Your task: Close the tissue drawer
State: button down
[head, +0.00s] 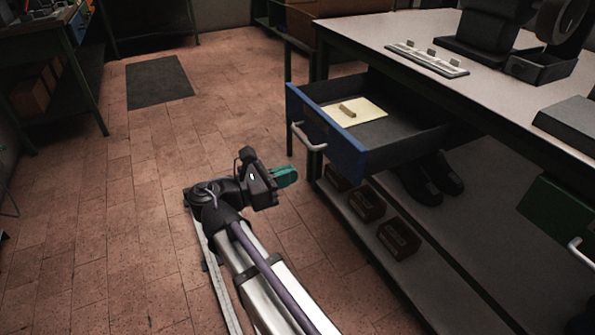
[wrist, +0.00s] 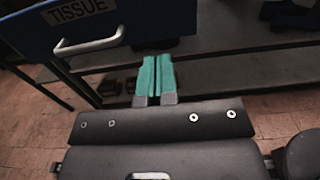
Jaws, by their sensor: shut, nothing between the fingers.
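The tissue drawer (head: 345,150) is blue-fronted and stands pulled out from under the workbench in the head view. A yellow sheet with a small block (head: 347,110) on it lies inside. The drawer's pale bar handle (head: 308,137) is on its front. In the wrist view, the blue front with the label "TISSUE" (wrist: 78,10) and the handle (wrist: 90,42) show at upper left. My gripper (head: 288,176) has teal fingers and is below and in front of the drawer, apart from it. In the wrist view, the fingers (wrist: 156,75) are shut together and empty.
The workbench top (head: 385,38) holds a white strip tray (head: 427,59) and dark equipment. Boxes (head: 398,238) and dark shoes stand on the lower shelf. A green drawer (head: 556,222) is at the right. The brick floor at left is clear around a dark mat (head: 158,82).

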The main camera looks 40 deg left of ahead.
aim_at(343, 157)
jog(key=x, duration=1.2)
